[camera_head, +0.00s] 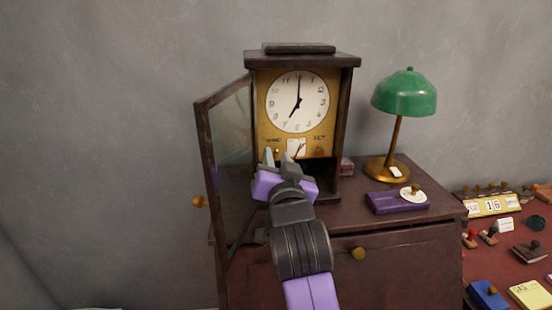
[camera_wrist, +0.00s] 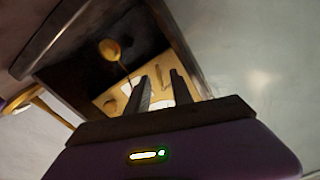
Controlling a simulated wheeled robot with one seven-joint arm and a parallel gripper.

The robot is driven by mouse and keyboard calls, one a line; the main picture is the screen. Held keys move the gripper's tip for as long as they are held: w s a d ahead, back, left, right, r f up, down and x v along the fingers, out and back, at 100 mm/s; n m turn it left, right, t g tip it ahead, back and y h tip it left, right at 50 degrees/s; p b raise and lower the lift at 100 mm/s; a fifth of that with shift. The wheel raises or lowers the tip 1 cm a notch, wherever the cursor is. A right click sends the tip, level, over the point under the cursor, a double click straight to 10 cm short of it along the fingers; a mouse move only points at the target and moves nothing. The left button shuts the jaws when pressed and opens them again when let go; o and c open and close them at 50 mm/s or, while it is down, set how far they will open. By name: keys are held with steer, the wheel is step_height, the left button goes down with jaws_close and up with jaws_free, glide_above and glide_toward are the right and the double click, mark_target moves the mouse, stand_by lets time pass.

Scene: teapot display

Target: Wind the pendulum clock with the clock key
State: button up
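The pendulum clock (camera_head: 298,100) stands on the cabinet with its glass door (camera_head: 228,140) swung open to the left. Its white dial sits above a gold plate (camera_head: 318,138) marked at left and right, with a small white gauge (camera_head: 296,147) between. In the wrist view the gold plate (camera_wrist: 184,66) shows tilted, with the round brass pendulum bob (camera_wrist: 110,50) beside it. My gripper (camera_head: 277,156) is in front of the plate's lower left; its fingers (camera_wrist: 160,84) stand apart, with no held object clear between them. I cannot make out the clock key for certain.
A green lamp (camera_head: 404,94) stands right of the clock. A purple box (camera_head: 397,203) with a white disc and small brass piece lies before it. A lower red table (camera_head: 505,262) at right holds stamps, pads and a date block (camera_head: 492,206). The open door is close left of my arm.

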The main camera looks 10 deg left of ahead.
steer(key=shift+s+a+f, duration=0.1)
steer(key=shift+f, duration=0.05)
steer(key=shift+s, duration=0.2)
steer(key=v, duration=0.7)
steer(key=shift+s+b, duration=0.2)
steer(key=shift+b, duration=0.15)
